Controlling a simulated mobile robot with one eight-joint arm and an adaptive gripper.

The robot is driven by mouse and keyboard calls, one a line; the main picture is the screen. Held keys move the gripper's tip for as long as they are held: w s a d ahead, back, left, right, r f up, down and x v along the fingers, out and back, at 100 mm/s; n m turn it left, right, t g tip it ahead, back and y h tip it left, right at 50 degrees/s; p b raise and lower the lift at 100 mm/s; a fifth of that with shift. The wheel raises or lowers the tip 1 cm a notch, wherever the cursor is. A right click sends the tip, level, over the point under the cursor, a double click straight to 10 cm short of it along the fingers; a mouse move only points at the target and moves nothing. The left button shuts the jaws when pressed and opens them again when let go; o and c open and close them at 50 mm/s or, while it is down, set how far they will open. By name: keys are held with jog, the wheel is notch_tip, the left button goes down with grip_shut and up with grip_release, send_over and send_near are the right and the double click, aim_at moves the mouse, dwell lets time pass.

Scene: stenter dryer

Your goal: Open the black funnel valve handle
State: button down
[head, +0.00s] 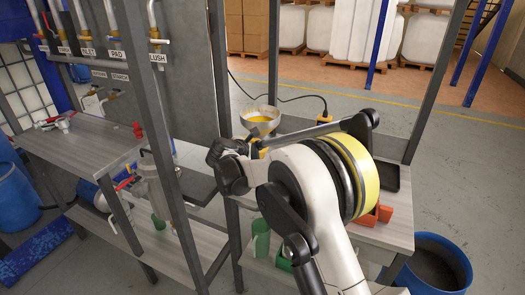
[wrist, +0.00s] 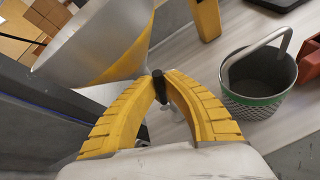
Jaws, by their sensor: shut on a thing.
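The metal funnel (head: 244,116) stands at the bench, with yellow showing inside it in the head view. In the wrist view the funnel (wrist: 85,40) fills the upper left, its cone narrowing toward my fingers. My gripper (wrist: 160,85) has two yellow fingers closed around the black valve handle (wrist: 159,84), a short dark upright piece between the tips. The valve body under the handle is not clear.
A grey mesh bucket with a green band (wrist: 255,105) stands on the bench right of my fingers. A dark upright post (wrist: 35,115) is close on the left. A blue barrel (head: 436,262) stands at the bench's right end. Metal frame posts (head: 160,130) rise left of my arm.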

jog(key=shift+a, duration=0.2)
jog(key=shift+w, duration=0.1)
jog(key=c, duration=1.5)
grip_release()
jog(key=shift+o, duration=0.2)
jog(key=v, duration=1.2)
